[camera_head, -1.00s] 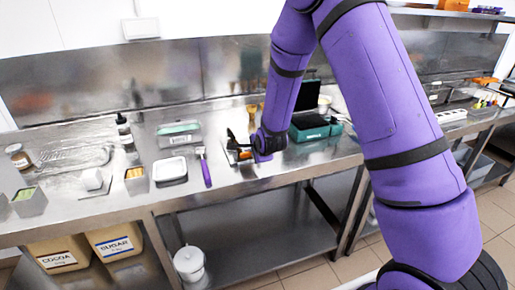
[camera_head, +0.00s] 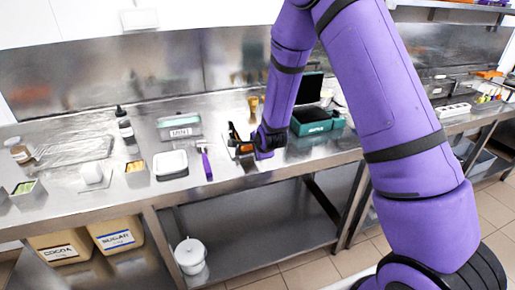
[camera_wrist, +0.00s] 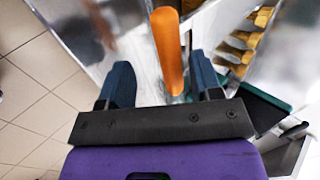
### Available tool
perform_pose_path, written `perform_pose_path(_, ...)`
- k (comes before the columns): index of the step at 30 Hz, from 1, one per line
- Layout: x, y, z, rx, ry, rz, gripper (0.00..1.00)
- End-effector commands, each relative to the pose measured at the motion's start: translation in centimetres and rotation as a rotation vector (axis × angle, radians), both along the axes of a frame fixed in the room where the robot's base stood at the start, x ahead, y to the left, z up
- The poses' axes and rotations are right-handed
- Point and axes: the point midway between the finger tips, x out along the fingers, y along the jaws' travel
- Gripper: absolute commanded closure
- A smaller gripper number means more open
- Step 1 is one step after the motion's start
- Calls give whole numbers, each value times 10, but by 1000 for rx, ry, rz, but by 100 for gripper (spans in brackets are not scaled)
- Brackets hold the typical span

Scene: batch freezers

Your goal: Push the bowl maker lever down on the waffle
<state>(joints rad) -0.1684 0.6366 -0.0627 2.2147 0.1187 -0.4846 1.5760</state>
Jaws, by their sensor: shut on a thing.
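The bowl maker is mostly hidden behind my gripper. Its dark upright part (camera_head: 234,133) and an orange part (camera_head: 245,149) show beside the gripper on the steel counter. In the wrist view the orange lever handle (camera_wrist: 168,50) stands between my two dark blue fingers. My gripper (camera_wrist: 163,85) is shut on this lever handle; in the head view my gripper (camera_head: 262,150) is low over the counter's front part. The waffle cannot be made out in either view.
A green open case (camera_head: 315,122) stands right of my gripper. A purple-handled tool (camera_head: 206,165), a white-lidded tub (camera_head: 171,164) and a clear green-lidded box (camera_head: 179,127) stand to the left. Golden stacked pieces (camera_wrist: 236,52) show at the upper right of the wrist view.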

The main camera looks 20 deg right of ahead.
Motion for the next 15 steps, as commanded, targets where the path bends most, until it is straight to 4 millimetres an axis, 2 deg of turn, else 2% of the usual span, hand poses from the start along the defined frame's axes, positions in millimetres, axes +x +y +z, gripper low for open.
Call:
perform_pose_path(1, -6, -1, -5, -1, 19, -1, 55)
perform_pose_path(5, -15, -1, 6, -1, 16, -1, 55)
perform_pose_path(15, -51, 0, 49, 1, 3, -1, 55)
